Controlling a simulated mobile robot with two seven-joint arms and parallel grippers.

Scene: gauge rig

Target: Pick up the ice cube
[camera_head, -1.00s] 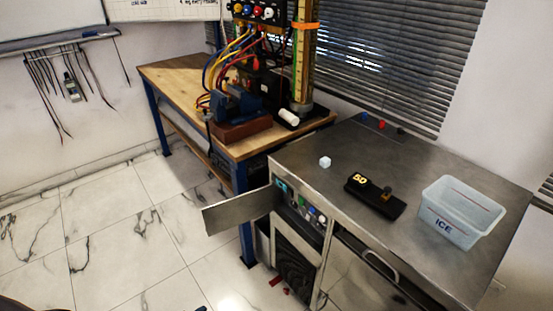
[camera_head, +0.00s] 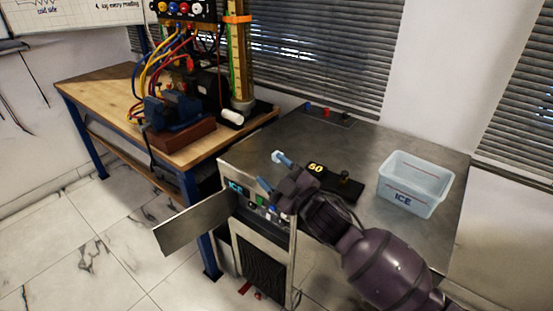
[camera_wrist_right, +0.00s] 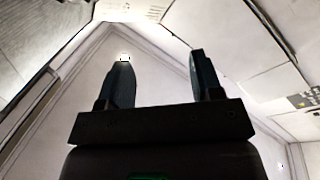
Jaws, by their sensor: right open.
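The ice cube (camera_head: 276,156) is a small whitish cube on the steel counter (camera_head: 262,140), near its left front side. My right gripper (camera_head: 273,174) is open and empty, with its two blue-grey fingers pointing left near the cube. The far finger's tip overlaps the cube in the head view, and I cannot tell if they touch. In the right wrist view the gripper (camera_wrist_right: 160,57) has its fingers spread apart, and a small bright cube (camera_wrist_right: 124,57) shows at the left fingertip, partly hidden by it. My left gripper is not in view.
A translucent ICE bin (camera_head: 413,184) stands at the right. A metal door (camera_head: 197,224) stands open at the counter's front. A wooden workbench (camera_head: 98,88) with a hose rig is at the left.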

